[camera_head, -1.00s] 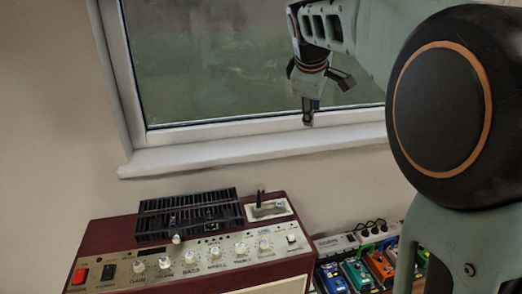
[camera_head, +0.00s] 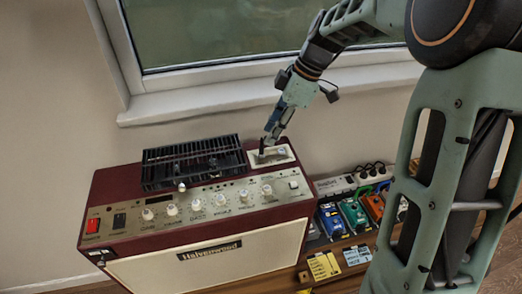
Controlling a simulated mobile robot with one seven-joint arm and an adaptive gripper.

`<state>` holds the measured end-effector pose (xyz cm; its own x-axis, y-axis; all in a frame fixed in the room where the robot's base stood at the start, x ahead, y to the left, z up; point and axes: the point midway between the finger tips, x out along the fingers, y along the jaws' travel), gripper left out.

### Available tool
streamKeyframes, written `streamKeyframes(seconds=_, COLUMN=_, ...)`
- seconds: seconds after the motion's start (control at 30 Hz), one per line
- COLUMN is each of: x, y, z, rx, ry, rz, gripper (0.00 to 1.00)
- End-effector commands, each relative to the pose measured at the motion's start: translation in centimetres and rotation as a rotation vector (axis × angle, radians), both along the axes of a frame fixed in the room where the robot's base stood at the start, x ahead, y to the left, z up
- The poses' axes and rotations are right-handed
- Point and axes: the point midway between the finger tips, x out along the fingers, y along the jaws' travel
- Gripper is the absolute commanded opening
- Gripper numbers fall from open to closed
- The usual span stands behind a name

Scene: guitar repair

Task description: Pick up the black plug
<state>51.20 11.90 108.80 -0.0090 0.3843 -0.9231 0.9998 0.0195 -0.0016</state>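A small thin black upright thing, likely the black plug (camera_head: 262,151), stands at a pale tray or plate (camera_head: 283,153) on the right end of the amplifier's top. It is small and partly merges with my fingers, so its outline is unclear. My gripper (camera_head: 269,141) points down at it, with its fingertips right at or just above it. I cannot tell whether the fingers touch it, or how far apart they are.
The dark red amplifier (camera_head: 200,262) has a black slatted grille (camera_head: 195,163) on top, left of my gripper, and knobs along its front panel. Several coloured pedals (camera_head: 355,215) and a power strip (camera_head: 338,185) lie to the right. The window sill (camera_head: 200,108) runs behind.

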Motion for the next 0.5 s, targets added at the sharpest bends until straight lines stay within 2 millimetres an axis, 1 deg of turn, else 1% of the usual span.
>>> streamKeyframes(seconds=0.17, x=-0.1, y=0.5, z=-1.2, rx=-0.001, ry=0.002, rz=0.000, gripper=0.31)
streamKeyframes(seconds=0.4, x=-0.2, y=1.9, z=-4.4, rx=-0.001, ry=0.003, rz=-0.001, gripper=0.31)
streamKeyframes(seconds=0.5, x=-0.2, y=2.2, z=-5.1, rx=-0.002, ry=0.000, rz=-0.001, gripper=0.31)
